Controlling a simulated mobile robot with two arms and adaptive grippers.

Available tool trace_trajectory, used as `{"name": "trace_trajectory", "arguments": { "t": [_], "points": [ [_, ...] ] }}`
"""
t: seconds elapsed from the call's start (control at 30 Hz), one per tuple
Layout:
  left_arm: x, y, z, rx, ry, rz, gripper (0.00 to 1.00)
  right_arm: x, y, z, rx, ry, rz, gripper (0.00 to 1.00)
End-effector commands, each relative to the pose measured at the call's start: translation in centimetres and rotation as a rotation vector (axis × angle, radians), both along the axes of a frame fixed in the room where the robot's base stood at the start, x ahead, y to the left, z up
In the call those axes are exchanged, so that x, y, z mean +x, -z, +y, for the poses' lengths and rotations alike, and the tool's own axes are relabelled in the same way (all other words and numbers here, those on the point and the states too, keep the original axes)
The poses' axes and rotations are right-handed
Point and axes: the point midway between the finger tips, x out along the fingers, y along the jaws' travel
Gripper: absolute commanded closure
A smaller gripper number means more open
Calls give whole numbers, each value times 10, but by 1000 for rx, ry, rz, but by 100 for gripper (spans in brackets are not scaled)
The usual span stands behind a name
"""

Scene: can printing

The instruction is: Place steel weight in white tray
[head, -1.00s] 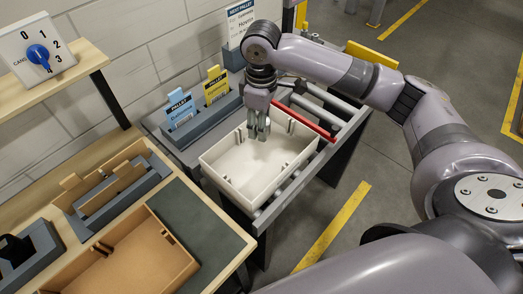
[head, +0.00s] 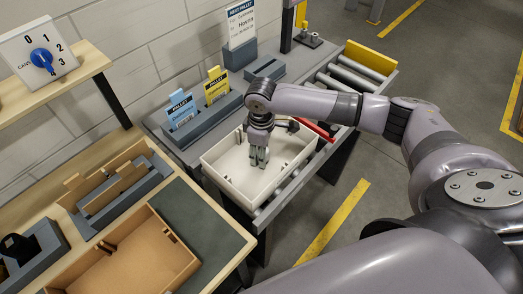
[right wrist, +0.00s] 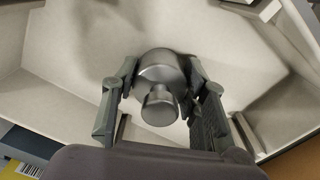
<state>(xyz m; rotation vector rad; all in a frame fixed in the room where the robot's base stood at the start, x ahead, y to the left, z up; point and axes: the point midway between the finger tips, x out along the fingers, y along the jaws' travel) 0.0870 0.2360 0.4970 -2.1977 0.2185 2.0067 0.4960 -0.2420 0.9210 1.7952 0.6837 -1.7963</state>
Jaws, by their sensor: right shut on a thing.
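The white tray (head: 228,176) stands on the roller conveyor in the middle of the head view; its pale wall also shows in the right wrist view (right wrist: 55,105). My right gripper (head: 259,158) points down inside the outline of the tray. In the right wrist view my right gripper (right wrist: 160,90) is shut on the steel weight (right wrist: 160,80), a grey cylinder with a knob, with one finger on each side. The tray floor lies behind the weight; I cannot tell whether the weight touches it. In the head view the fingers mostly hide the weight. My left gripper is out of view.
A red bar (head: 318,131) lies by the tray's far right. Blue (head: 181,108) and yellow (head: 216,86) pallet cards stand in a grey holder behind it. A brown tray (head: 130,262) sits on the bench at the lower left. Rollers (head: 350,77) beyond my right arm are bare.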

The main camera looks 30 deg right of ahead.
Motion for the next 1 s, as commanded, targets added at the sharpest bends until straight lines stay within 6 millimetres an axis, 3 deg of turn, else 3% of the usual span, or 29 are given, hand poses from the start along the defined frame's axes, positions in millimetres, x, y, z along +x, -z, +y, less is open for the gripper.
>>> {"name": "trace_trajectory", "arguments": {
  "t": [0.2,0.23,0.5,0.83,1.0],
  "points": [
    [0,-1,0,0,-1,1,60,1,1,1,1,0,-1,100],
    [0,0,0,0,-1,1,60,0,2,0,1,0,0,58],
    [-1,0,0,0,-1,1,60,0,2,0,0,0,0,40],
    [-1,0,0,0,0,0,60,0,0,0,1,0,-1,40],
    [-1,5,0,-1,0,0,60,1,-17,0,2,0,-4,40]
  ]
}}
